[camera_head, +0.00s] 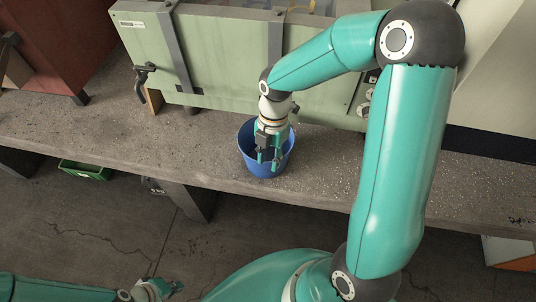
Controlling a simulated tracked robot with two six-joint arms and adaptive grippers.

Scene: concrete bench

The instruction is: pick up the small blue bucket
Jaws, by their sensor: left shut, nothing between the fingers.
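The small blue bucket (245,138) stands upright on the concrete bench, in front of the green machine. My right gripper (268,158) reaches down from above into the bucket's mouth. Its two fingers look apart, with nothing visible between them, and they hide part of the bucket's inside. I cannot tell whether a finger touches the wall. My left gripper (172,288) is low at the bottom edge of the picture, shut and empty, over the floor and well away from the bucket.
The concrete bench (80,135) is clear left of the bucket. The green machine (225,55) with levers and straps stands close behind it. A red-brown cabinet (60,45) is at the far left. A green crate (85,170) lies on the floor beneath the bench.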

